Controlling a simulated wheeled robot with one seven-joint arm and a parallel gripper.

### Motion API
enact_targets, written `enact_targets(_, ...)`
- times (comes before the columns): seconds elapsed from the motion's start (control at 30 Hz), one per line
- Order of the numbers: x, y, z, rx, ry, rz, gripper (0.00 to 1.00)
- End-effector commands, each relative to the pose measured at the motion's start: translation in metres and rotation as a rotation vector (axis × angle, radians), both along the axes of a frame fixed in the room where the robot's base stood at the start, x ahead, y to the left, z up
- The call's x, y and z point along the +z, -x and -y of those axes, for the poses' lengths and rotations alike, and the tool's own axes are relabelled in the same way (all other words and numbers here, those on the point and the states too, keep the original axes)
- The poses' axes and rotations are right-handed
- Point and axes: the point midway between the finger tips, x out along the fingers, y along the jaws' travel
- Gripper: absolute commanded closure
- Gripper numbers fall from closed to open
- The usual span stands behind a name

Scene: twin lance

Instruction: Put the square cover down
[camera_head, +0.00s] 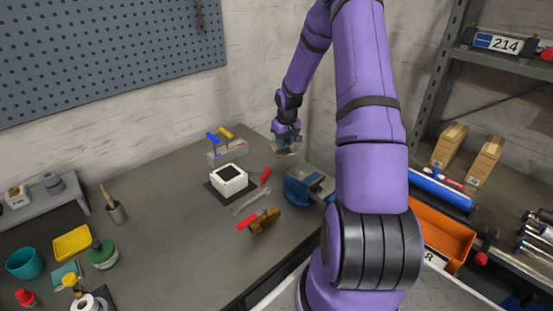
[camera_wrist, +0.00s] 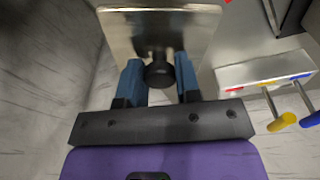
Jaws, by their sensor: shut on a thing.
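My gripper (camera_head: 286,136) is at the back right of the workbench. In the wrist view its blue fingers (camera_wrist: 159,78) are shut on the black knob of the square cover. The square cover (camera_wrist: 190,30) is a shiny metal plate. In the head view only a small part of the cover (camera_head: 284,152) shows under the fingers. It appears held above the bench; the exact gap cannot be told.
A white box (camera_head: 229,184) with a dark top opening sits on a dark mat. Behind it is a grey block (camera_head: 226,152) with blue and yellow-handled tools, also in the wrist view (camera_wrist: 265,70). A blue vise (camera_head: 305,188), a wrench (camera_head: 250,201) and a red-handled brown tool (camera_head: 264,221) lie nearby.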

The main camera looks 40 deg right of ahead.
Motion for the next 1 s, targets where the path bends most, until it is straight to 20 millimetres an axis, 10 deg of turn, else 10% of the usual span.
enact_targets(0.6, -0.059, -0.001, -0.001, 0.001, 0.001, 0.002, 1.0)
enact_targets(0.97, -0.062, -0.001, 0.0, 0.001, 0.001, 0.002, 1.0)
enact_targets(1.0, -0.062, 0.0, 0.0, 0.0, 0.0, 0.001, 0.65)
